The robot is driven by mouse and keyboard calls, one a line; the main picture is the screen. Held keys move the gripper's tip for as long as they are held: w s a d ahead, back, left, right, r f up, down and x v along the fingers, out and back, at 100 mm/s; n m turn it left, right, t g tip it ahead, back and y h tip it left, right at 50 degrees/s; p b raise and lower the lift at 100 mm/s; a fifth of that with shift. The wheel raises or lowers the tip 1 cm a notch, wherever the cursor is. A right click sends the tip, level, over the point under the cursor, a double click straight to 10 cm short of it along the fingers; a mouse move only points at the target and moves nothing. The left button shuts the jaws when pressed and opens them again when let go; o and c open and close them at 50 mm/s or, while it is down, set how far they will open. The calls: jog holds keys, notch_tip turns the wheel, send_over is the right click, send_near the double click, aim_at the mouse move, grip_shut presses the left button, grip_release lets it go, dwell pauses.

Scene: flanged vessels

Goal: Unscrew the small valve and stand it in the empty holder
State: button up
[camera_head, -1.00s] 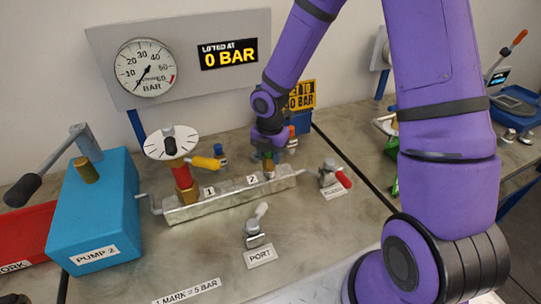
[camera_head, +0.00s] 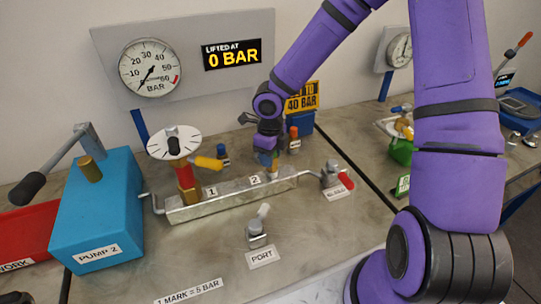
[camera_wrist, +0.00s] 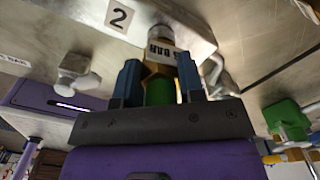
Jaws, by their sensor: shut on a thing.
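My gripper (camera_head: 268,160) is over the port marked 2 of the grey metal manifold (camera_head: 225,203). In the wrist view my gripper's blue fingers (camera_wrist: 160,85) are shut around the small valve (camera_wrist: 158,50), which has a green part and a brass-yellow body with a label reading BAR. The small valve's silver lower end is at the manifold by label 2; I cannot tell whether it is still threaded in. In the head view my fingers mostly cover the valve. I cannot make out an empty holder for certain.
A taller red and brass valve with a white dial (camera_head: 174,143) stands at port 1, left of my gripper. A yellow handle (camera_head: 207,163) is beside it. An orange-topped piece (camera_head: 293,138) stands close behind my gripper. A red-handled valve (camera_head: 335,177) is at the right end.

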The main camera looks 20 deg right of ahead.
jog(key=o, duration=1.2)
notch_tip(320, 180, up, 11)
jog(key=shift+f, duration=0.1)
jog(key=shift+c, duration=0.5)
